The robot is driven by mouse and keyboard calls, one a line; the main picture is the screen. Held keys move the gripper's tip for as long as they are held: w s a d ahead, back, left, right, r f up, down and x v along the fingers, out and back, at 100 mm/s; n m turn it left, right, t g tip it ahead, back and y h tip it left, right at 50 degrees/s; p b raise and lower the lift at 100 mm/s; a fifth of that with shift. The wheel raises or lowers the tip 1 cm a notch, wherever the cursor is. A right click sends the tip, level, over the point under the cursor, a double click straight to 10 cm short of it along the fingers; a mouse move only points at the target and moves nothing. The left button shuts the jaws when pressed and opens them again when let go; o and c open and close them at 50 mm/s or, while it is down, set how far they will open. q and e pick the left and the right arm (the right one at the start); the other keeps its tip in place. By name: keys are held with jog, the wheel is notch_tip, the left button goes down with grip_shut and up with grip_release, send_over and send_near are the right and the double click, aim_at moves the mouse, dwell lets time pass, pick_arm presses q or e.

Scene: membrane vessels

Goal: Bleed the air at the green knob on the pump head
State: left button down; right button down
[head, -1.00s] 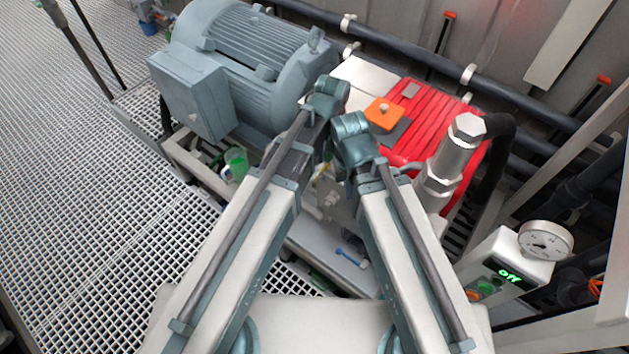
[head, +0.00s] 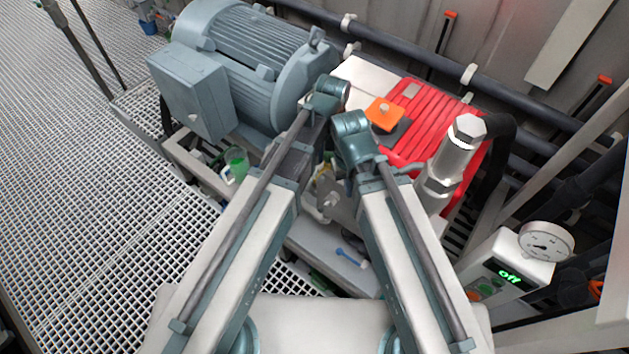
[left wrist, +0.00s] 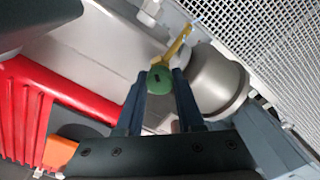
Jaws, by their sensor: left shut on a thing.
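The green knob (left wrist: 160,80) shows in the left wrist view, round with a dark slot in its face. My left gripper (left wrist: 160,76) is shut on it, one finger on each side. A yellow part (left wrist: 178,46) sticks out just beyond the knob. In the head view, the pump area lies between my two arms, in front of the red ribbed housing (head: 410,120); the green knob is hidden there and my left gripper is mostly covered by its own arm. My right gripper does not show clearly in either view.
A large grey motor (head: 235,60) stands at the left of the red housing. A green cup (head: 237,162) sits by the motor. Open grating lies left.

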aim_at(331, 154)
pick_arm(q)
jog(key=shift+s+d+m, duration=0.2)
jog(key=shift+s+m, duration=0.25)
jog(key=shift+m, duration=0.05)
jog(key=m, duration=0.4)
jog(key=shift+w+d+m, duration=0.1)
jog(key=shift+w+m, duration=0.05)
jog(key=shift+m, duration=0.15)
jog(key=m, duration=0.3)
jog(key=shift+w+m, duration=0.1)
jog(key=shift+m, duration=0.3)
pick_arm(e)
jog(key=shift+s+a, duration=0.15)
jog(key=shift+s, duration=0.15)
pick_arm(q)
jog(key=m, duration=0.4)
jog(key=shift+c, duration=2.4)
grip_release()
jog(key=shift+r, duration=0.1)
pick_arm(e)
jog(key=shift+r, duration=0.1)
pick_arm(q)
notch_tip(331, 154, up, 8)
jog(key=p, duration=0.8)
pick_arm(e)
notch_tip(331, 154, up, 8)
jog(key=shift+w+a, duration=0.25)
jog(key=shift+a, duration=0.1)
